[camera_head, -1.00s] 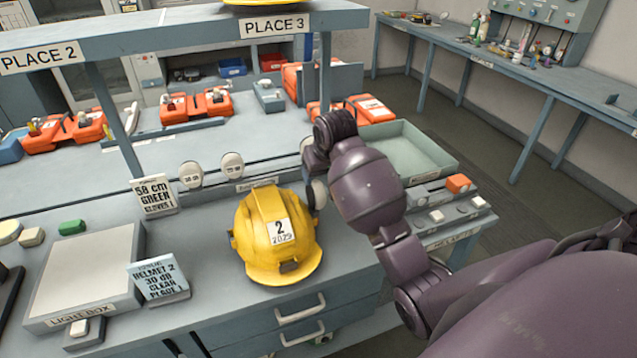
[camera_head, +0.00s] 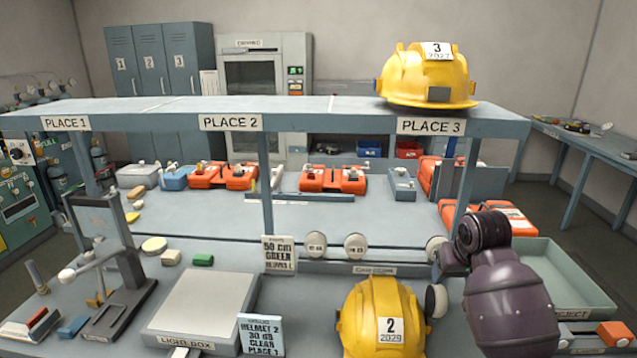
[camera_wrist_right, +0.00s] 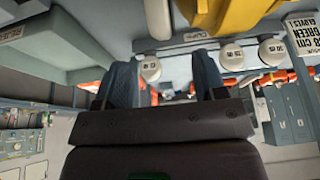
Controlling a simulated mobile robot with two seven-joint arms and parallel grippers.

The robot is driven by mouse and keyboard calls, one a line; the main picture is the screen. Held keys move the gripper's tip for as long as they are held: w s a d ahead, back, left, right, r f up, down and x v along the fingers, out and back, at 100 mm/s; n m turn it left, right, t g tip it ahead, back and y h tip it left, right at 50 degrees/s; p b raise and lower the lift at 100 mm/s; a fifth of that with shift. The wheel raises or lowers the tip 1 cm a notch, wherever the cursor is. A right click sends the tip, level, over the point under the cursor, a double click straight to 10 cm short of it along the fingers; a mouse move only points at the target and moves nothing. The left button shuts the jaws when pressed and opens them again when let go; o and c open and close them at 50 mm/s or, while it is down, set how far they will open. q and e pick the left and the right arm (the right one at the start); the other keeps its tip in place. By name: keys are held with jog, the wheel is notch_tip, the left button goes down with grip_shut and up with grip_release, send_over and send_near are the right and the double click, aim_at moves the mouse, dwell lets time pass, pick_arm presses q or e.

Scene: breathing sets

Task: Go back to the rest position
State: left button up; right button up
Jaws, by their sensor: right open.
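My right gripper (camera_head: 446,262) is in the head view, just right of and behind the yellow helmet numbered 2 (camera_head: 360,310). In the right wrist view its two fingers (camera_wrist_right: 165,82) are apart with nothing held between them. The helmet stands on the bench front, cut off by the lower edge; its yellow shell also shows at the top of the right wrist view (camera_wrist_right: 238,14). The gripper appears apart from the helmet, though the gap is hard to judge. My left gripper is not in view.
A yellow helmet numbered 3 (camera_head: 425,75) rests on the raised shelf (camera_head: 300,108) above PLACE 3. A green-grey reject tray (camera_head: 565,275) lies right of my right arm. The light box (camera_head: 205,305) and sign cards stand left of helmet 2. White round pieces line the bench behind it.

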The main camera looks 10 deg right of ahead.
jog(key=s+a+f+n, duration=0.1)
jog(key=s+a+f, duration=0.1)
jog(key=s+f, duration=0.55)
jog(key=s+a+f+n, duration=0.1)
jog(key=s+a+f, duration=0.25)
jog(key=s, duration=0.65)
jog(key=s+a+f+g, duration=0.1)
jog(key=s+a, duration=0.3)
jog(key=s, duration=1.1)
jog(key=w+f+t+b, duration=0.1)
jog(key=w+f+t, duration=0.2)
jog(key=f, duration=0.3)
jog(key=w+f+n+t+b, duration=0.1)
jog(key=w+f+t, duration=0.3)
jog(key=f, duration=0.3)
jog(key=shift+f+n+t+y+b, duration=0.3)
jog(key=shift+t, duration=0.2)
